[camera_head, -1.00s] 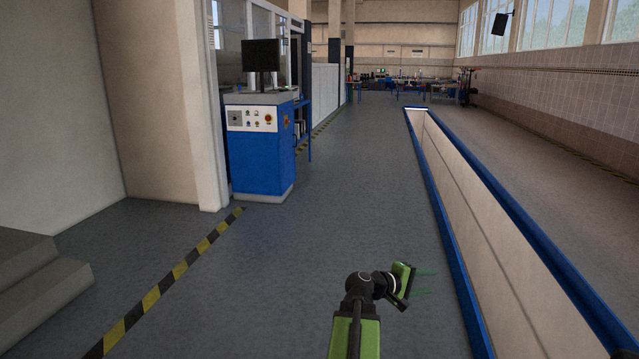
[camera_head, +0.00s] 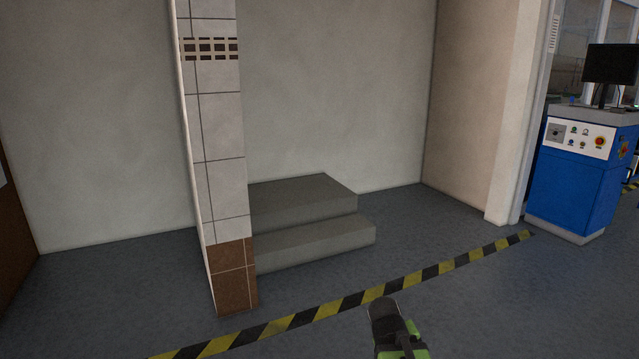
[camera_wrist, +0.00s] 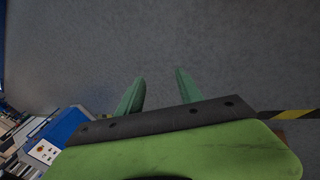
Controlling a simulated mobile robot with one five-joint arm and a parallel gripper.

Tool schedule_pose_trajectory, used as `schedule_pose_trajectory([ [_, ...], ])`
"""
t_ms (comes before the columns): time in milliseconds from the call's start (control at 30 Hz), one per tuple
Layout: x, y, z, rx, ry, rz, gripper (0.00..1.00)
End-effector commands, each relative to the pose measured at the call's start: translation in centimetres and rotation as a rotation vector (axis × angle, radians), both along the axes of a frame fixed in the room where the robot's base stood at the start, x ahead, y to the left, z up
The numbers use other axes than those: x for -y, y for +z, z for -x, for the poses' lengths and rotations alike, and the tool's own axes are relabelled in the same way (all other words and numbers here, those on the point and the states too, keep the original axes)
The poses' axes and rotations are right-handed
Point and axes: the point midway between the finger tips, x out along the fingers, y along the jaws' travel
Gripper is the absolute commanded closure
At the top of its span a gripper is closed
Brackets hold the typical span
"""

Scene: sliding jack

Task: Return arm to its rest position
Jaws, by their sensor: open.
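My gripper (camera_wrist: 158,92) shows in the wrist view with its two green fingers apart and nothing between them. Grey floor lies beyond the fingertips. In the head view only a part of my arm (camera_head: 388,318) shows at the bottom edge, in front of the yellow and black floor stripe; the fingers cannot be made out there.
A tiled pillar (camera_head: 222,170) stands left of centre, with grey steps (camera_head: 310,225) beside it against the wall. A blue control cabinet (camera_head: 575,185) with a monitor (camera_head: 609,65) stands at the right. A striped line (camera_head: 450,266) crosses the floor. Floor at the lower right is clear.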

Motion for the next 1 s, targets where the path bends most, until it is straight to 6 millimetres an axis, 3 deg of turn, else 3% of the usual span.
schedule_pose_trajectory([
  [33,-2.5,-0.5,0.4,-0.016,0.007,-0.051,0.57],
  [100,-5.7,-1.3,1.3,-0.048,-0.005,-0.142,0.57],
  [267,-11.8,-2.3,5.4,-0.189,-0.133,-0.419,0.57],
  [333,-11.5,0.8,5.5,-0.192,-0.154,-0.41,0.57],
  [733,-11.4,13.3,5.4,-0.187,-0.151,-0.407,0.57],
  [833,-11.4,15.3,5.4,-0.187,-0.15,-0.406,0.57],
  [1000,-11.4,15.8,5.4,-0.186,-0.15,-0.406,0.57],
])
